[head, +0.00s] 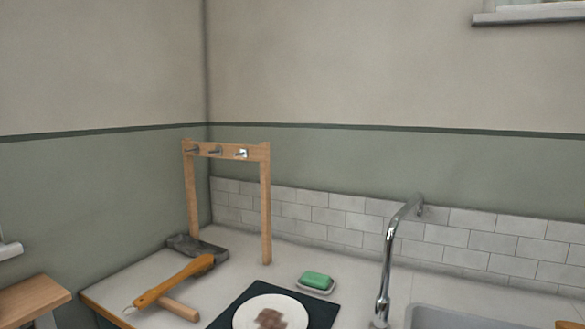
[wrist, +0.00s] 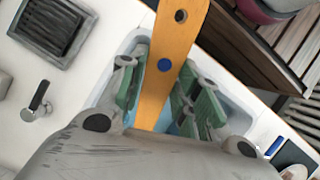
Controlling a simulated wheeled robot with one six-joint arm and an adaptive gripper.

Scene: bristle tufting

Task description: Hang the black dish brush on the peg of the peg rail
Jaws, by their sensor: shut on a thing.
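My gripper (wrist: 168,90) shows in the wrist view, its green-padded fingers shut on a flat orange handle (wrist: 176,35) with a hole and a blue dot. The brush head of this held handle is hidden, so I cannot confirm its colour. The gripper is above a pale sink basin. In the head view my gripper does not show; a small orange piece (head: 568,324) at the lower right edge may be the handle. The wooden peg rail (head: 225,151) stands on two posts at the back left. It has three metal pegs; the right peg (head: 241,153) has a bright white plate.
An orange-handled tool (head: 178,282) with a dark head lies before the rail, beside a light wooden piece (head: 180,310). A green soap (head: 317,279) on a dish, a plate (head: 245,318) on a dark mat and a tall faucet (head: 387,260) stand between rail and sink.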

